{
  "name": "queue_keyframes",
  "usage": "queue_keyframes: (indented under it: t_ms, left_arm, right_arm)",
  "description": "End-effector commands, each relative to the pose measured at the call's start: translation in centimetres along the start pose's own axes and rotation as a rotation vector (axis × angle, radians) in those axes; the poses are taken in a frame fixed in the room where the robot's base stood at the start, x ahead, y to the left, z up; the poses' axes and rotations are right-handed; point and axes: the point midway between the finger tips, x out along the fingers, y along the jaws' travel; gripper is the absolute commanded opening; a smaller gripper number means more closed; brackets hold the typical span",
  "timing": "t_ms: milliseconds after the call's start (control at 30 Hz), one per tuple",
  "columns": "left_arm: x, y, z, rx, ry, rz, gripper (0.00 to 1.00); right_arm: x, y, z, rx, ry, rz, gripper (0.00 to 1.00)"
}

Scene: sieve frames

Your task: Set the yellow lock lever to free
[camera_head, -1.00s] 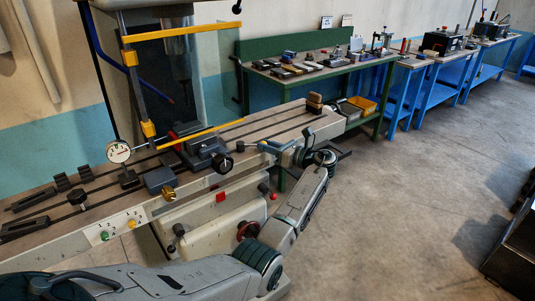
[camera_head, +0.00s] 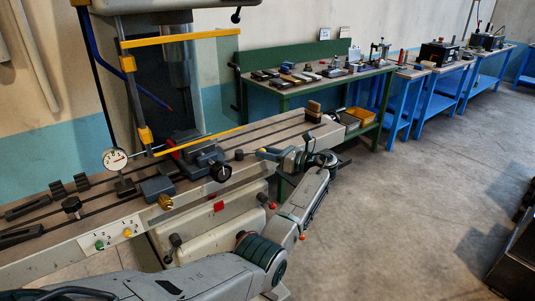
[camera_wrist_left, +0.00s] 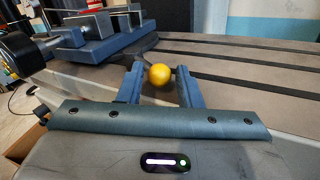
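A yellow ball knob (camera_wrist_left: 159,74) shows close in front of me in the left wrist view. It sits between the ends of my left gripper's two blue-grey fingers (camera_wrist_left: 160,80), with narrow gaps on both sides. Its stem and any lock marking cannot be made out. In the head view a small dull-yellow knob (camera_head: 239,155) at the machine table's front edge seems to be the same one. My left gripper (camera_head: 264,153) is open there, just right of that knob and pointing left. My right gripper is not in view.
The slotted machine table (camera_head: 285,130) carries a vise (camera_head: 205,160), a dial gauge (camera_head: 115,160) and clamp blocks. A yellow-edged guard frame (camera_head: 180,38) stands above the vise. A green workbench (camera_head: 300,84) stands behind.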

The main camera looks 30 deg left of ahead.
Motion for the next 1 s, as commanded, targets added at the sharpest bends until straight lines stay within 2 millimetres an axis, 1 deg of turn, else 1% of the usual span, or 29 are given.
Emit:
queue_keyframes:
  t_ms: [33, 67, 333, 433, 467, 567, 800, 900, 1000]
  left_arm:
    - [0.0, 0.0, 0.0, 0.000, 0.000, 0.000, 0.43]
    - [0.0, 0.0, 0.0, 0.000, 0.000, 0.000, 0.45]
    - [-0.1, 0.0, 0.0, 0.000, 0.000, 0.000, 0.45]
    - [-0.8, 0.0, -0.1, 0.000, 0.001, -0.001, 0.45]
    - [-1.2, 0.0, -0.1, 0.000, 0.002, -0.001, 0.45]
    - [-2.9, -0.1, -0.2, -0.001, 0.002, -0.003, 0.45]
    - [-7.8, -0.1, -0.2, -0.001, 0.001, -0.002, 0.45]
    - [-9.2, -0.1, -0.2, 0.001, 0.001, -0.001, 0.45]
    - [-10.2, -0.1, -0.1, 0.000, 0.001, -0.001, 0.45]
  right_arm:
    - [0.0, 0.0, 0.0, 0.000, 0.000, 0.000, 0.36]
    - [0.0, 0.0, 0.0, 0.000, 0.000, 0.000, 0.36]
    - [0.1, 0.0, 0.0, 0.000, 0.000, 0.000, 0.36]
    - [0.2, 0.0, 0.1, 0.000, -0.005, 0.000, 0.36]
    - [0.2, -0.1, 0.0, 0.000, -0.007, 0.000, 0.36]
    - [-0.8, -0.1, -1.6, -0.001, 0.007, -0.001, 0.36]
    - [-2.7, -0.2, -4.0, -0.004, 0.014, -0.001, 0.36]
    - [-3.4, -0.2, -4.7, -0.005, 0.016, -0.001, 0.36]
    - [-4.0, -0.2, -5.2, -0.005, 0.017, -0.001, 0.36]
